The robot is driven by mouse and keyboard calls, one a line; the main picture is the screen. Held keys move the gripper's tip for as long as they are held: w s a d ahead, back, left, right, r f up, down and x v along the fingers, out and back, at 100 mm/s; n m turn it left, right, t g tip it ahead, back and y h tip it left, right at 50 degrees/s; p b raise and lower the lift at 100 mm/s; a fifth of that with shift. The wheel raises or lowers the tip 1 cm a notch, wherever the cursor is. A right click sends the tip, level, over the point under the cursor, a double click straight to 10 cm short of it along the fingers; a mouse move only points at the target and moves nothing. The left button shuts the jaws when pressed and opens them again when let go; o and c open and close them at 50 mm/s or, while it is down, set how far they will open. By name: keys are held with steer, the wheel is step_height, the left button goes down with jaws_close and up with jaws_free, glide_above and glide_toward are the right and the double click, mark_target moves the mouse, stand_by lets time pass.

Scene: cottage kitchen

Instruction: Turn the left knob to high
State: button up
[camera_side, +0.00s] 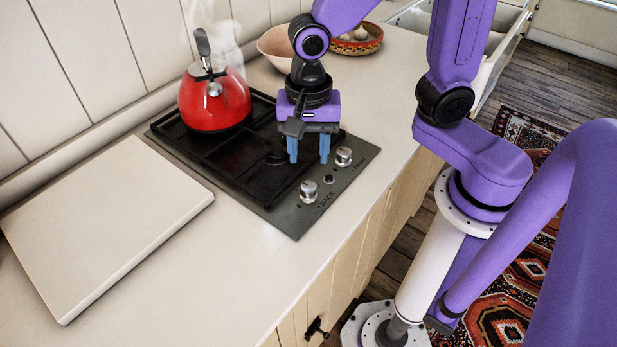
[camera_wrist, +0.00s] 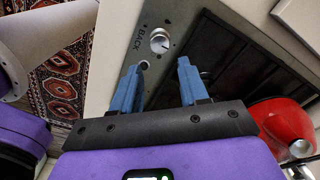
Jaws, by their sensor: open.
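The left knob (camera_side: 308,190) is a silver dial on the dark hob's front strip, beside the word BACK. It also shows in the wrist view (camera_wrist: 160,41), beyond the fingertips, with a mark on its face that is too small to read surely. A second silver knob (camera_side: 343,156) sits farther right on the same strip. My gripper (camera_side: 308,161) hangs fingers down over the hob, behind the strip and between the two knobs as seen from the side. In the wrist view my gripper (camera_wrist: 158,64) has its blue fingers apart with nothing between them. It appears clear of the left knob.
A red steaming kettle (camera_side: 214,104) stands on the back of the hob (camera_side: 170,130). A small button (camera_side: 328,179) lies between the knobs. A pale board (camera_side: 105,225) lies left of the hob. Bowls (camera_side: 357,40) stand behind. The counter front is clear.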

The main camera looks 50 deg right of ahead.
mark_target(309, 185)
step_height(309, 185, down, 8)
steer(key=shift+f, duration=0.1)
stand_by(0.4)
steer(key=c, duration=0.8)
